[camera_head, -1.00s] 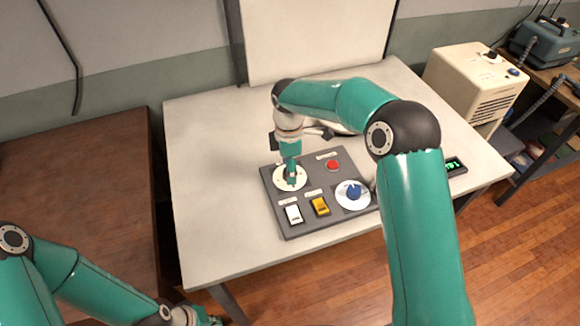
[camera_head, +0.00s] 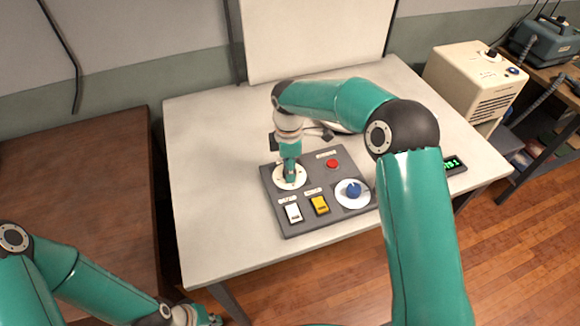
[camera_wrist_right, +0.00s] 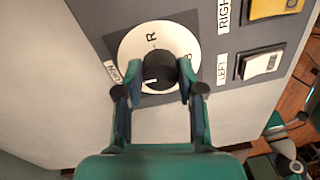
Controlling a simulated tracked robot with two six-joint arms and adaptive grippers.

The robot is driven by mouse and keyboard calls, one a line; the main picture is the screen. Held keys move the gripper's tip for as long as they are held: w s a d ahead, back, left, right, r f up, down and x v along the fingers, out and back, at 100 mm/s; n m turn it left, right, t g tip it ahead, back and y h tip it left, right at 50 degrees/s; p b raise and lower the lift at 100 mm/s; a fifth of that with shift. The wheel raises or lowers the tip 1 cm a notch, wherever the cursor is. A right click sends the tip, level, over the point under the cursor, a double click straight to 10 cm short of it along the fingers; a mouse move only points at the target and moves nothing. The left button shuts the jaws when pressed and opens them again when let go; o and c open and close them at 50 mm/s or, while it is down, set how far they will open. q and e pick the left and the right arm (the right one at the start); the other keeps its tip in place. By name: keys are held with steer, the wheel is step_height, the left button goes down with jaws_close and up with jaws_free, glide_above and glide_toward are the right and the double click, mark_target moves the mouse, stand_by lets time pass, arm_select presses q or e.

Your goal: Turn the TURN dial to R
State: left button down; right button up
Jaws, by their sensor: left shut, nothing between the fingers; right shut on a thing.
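The dial is a black knob (camera_wrist_right: 159,70) on a round white plate (camera_wrist_right: 137,43) at the panel's upper left corner. In the right wrist view the letter R shows on the plate above the knob, and other marks are partly covered by the fingers. My right gripper (camera_wrist_right: 158,85) is shut on the knob, one finger on each side. In the head view it points down onto the white plate (camera_head: 282,184), hiding the knob. Which letter the knob points to cannot be made out. My left gripper (camera_head: 212,320) is shut and empty at the bottom edge, away from the panel.
The grey panel (camera_head: 331,225) also bears a red button (camera_head: 332,164), a white switch (camera_head: 293,213), a yellow switch (camera_head: 319,205) and a blue knob (camera_head: 354,190). A small green-lit display (camera_head: 454,165) stands at the table's right. The table's left side is clear.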

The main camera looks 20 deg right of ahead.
steer(key=shift+m, duration=0.4)
steer(key=m+b, duration=0.1)
steer(key=m, duration=0.2)
steer(key=shift+m+b, duration=0.3)
steer(key=m+b, duration=0.1)
steer(key=m, duration=0.3)
steer(key=shift+m, duration=0.3)
steer(key=m+b, duration=0.1)
steer(key=m, duration=0.3)
steer(key=shift+t, duration=0.3)
steer(key=m+b, duration=0.1)
steer(key=m, duration=0.3)
steer(key=shift+r+m, duration=0.1)
steer(key=shift+m, duration=0.2)
steer(key=o, duration=1.1)
steer(key=shift+o, duration=0.2)
